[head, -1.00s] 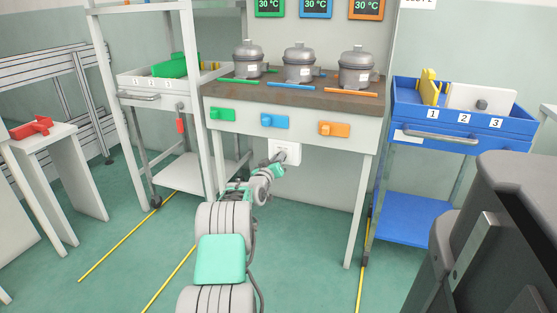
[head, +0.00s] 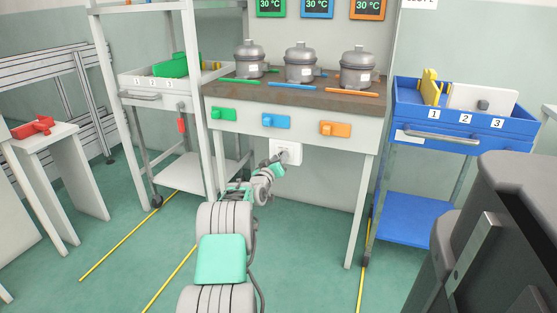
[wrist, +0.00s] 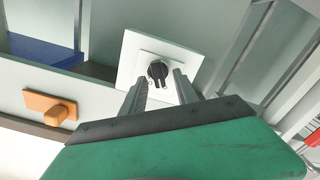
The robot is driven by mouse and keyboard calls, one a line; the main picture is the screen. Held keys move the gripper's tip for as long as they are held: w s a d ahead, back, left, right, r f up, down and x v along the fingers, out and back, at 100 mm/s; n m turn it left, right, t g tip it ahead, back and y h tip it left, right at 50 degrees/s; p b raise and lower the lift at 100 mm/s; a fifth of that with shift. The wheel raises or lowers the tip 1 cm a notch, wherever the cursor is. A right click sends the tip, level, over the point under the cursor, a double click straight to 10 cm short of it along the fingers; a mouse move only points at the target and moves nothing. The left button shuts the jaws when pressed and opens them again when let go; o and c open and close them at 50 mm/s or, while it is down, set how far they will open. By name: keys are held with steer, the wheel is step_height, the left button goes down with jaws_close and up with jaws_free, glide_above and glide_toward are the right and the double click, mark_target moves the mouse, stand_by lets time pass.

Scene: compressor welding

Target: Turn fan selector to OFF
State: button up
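The fan selector (wrist: 159,71) is a dark round knob on a white square plate (wrist: 128,64), seen in the wrist view. In the head view the plate (head: 291,146) hangs below the front edge of the bench, and my gripper partly covers it. My gripper (wrist: 163,82) is open, with its two grey fingers pointing at the plate, one on each side of the knob in the picture. No contact with the knob can be made out. The markings around the knob are too small to read. In the head view my gripper (head: 281,161) is small and close to the plate.
The bench front (head: 300,134) carries green (head: 223,114), blue (head: 275,121) and orange (head: 335,129) handles. Three compressors stand on the brown bench top (head: 325,97). A blue cart (head: 437,148) is at right and a white rack (head: 185,172) at left. Floor below the bench is clear.

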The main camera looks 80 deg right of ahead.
steer(key=a+p, duration=0.2)
steer(key=a, duration=0.5)
steer(key=shift+w+a, duration=0.35)
steer(key=shift+a, duration=0.05)
steer(key=shift+s, duration=0.1)
